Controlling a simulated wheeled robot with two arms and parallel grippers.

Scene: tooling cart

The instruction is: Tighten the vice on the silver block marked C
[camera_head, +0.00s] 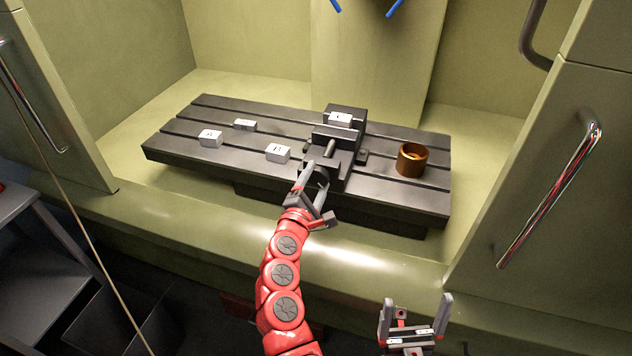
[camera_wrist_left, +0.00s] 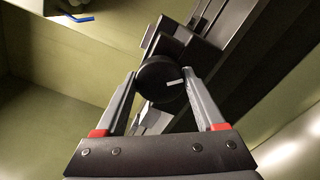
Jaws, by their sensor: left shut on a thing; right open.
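The dark vice (camera_head: 345,155) stands on the slotted table towards its right half. A silver block (camera_head: 340,119) sits at the top of the vice, between its jaws as far as I can see; its mark is too small to read. My left gripper (camera_head: 314,175) is at the front of the vice. In the left wrist view its two fingers (camera_wrist_left: 165,95) are shut on the round black vice knob (camera_wrist_left: 160,78), which has a white line on its face. My right gripper (camera_head: 416,325) is open and empty, low in front of the cabinet.
Three other silver blocks (camera_head: 210,138) (camera_head: 245,125) (camera_head: 278,153) lie on the slotted table (camera_head: 180,150) left of the vice. A copper-coloured cup (camera_head: 412,160) stands right of it. Cabinet doors with handles (camera_head: 550,200) flank the opening.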

